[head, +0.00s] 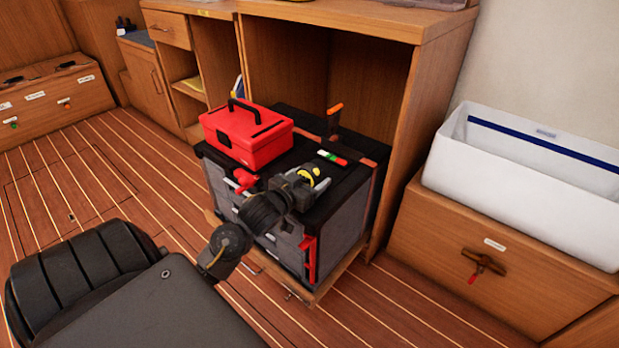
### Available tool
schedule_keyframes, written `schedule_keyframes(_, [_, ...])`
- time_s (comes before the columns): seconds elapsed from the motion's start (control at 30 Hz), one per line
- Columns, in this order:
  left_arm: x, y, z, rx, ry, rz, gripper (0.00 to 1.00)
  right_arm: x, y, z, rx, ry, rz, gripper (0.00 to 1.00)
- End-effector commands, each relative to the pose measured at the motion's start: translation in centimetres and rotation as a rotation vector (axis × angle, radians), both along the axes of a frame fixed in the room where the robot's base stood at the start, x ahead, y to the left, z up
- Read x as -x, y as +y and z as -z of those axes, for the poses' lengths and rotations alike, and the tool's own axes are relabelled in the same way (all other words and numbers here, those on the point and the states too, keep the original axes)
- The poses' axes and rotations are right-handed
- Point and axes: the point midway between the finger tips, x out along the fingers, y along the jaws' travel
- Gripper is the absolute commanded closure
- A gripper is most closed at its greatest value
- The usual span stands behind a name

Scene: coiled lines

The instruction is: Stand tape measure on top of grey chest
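The grey chest (285,248) has a black top and red latches. It stands in front of the open bay of a wooden cabinet. The yellow and black tape measure (309,172) is at the front right part of the chest's top. My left gripper (309,181) reaches in over the chest's front edge, with its grey fingers on both sides of the tape measure, and looks shut on it. Whether the tape measure touches the lid is hard to tell. My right gripper is not in view.
A red toolbox (247,138) with a black handle fills the left of the chest's top. A small white, green and red item (333,157) lies behind the tape measure. An orange-handled tool (335,112) stands at the back. A white bin (530,180) is at right.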

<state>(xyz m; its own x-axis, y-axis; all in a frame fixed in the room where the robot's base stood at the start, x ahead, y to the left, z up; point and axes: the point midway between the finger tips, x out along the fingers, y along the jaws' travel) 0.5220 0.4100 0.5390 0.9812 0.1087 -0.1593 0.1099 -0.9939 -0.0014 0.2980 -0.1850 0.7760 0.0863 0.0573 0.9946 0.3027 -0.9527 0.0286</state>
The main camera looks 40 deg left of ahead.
Motion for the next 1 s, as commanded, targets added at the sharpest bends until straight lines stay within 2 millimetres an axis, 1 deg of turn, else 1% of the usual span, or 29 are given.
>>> schedule_keyframes(0.03, [0.0, 0.0, 0.0, 0.000, 0.000, 0.000, 0.23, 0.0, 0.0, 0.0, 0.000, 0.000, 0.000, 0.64])
schedule_keyframes(0.1, [0.0, 0.0, 0.0, 0.000, 0.000, 0.000, 0.14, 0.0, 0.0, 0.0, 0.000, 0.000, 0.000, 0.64])
schedule_keyframes(0.13, [0.0, 0.0, 0.0, 0.000, 0.000, 0.000, 0.11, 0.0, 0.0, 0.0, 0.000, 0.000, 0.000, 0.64])
schedule_keyframes(0.37, [0.0, 0.0, -0.1, 0.000, -0.001, 0.000, 0.11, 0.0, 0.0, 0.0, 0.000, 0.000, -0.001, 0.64])
schedule_keyframes(0.5, [0.0, 0.0, -0.9, -0.001, -0.003, 0.000, 0.11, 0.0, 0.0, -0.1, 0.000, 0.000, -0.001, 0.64])
schedule_keyframes(0.57, [0.9, -0.1, -0.9, 0.001, 0.001, 0.000, 0.11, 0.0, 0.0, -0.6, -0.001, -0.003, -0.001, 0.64])
schedule_keyframes(0.67, [2.8, -0.3, -1.3, 0.000, 0.003, 0.000, 0.11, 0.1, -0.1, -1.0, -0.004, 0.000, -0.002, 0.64])
schedule_keyframes(0.8, [5.9, -0.6, -1.8, 0.002, 0.004, -0.001, 0.11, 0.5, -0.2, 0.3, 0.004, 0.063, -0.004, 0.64])
schedule_keyframes(1.0, [9.6, -1.1, -2.3, 0.001, 0.003, 0.000, 0.11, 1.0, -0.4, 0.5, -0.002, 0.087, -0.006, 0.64])
